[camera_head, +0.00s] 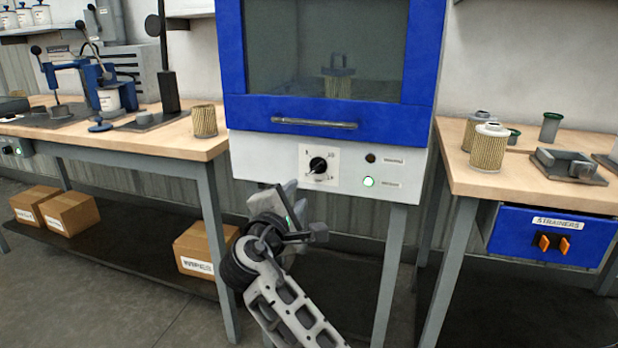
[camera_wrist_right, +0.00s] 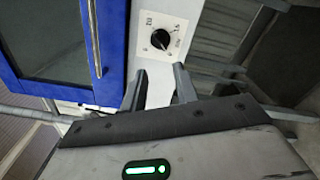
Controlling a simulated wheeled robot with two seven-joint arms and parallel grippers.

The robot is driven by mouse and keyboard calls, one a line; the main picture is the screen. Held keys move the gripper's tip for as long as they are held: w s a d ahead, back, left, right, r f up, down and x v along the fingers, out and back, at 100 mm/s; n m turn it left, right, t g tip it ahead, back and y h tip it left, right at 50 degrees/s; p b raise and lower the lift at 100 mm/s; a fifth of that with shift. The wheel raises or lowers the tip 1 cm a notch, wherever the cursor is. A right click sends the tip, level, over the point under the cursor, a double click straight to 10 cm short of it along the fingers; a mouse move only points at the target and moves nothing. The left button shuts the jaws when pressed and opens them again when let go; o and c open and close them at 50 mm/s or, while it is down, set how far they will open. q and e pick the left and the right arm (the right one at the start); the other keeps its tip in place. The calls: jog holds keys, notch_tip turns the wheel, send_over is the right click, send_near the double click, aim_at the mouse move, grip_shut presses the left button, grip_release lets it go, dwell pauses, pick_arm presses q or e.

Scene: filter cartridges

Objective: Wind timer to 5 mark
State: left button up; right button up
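The timer is a black knob (camera_head: 318,165) on a white dial plate on the front panel of the blue cabinet (camera_head: 234,60). In the right wrist view the knob (camera_wrist_right: 160,39) shows ahead of the fingers, with marks around it too small to read surely. My right gripper (camera_wrist_right: 158,84) is open and empty, its two fingers apart and short of the dial. In the head view my right gripper (camera_head: 300,212) is below and slightly left of the knob, partly hidden by its own wrist. My left gripper is not in view.
The cabinet door handle (camera_head: 314,124) sticks out above the dial. A green-lit button (camera_head: 368,182) and a dark one (camera_head: 370,158) are right of it. Benches flank the cabinet: a mesh filter (camera_head: 204,121) stands left, several cartridges (camera_head: 489,148) right.

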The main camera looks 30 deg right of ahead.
aim_at(314, 170)
jog(key=b+x, duration=0.1)
jog(key=x, duration=1.1)
jog(key=shift+a+b, duration=0.1)
jog(key=shift+b, duration=0.3)
jog(key=shift+c, duration=0.3)
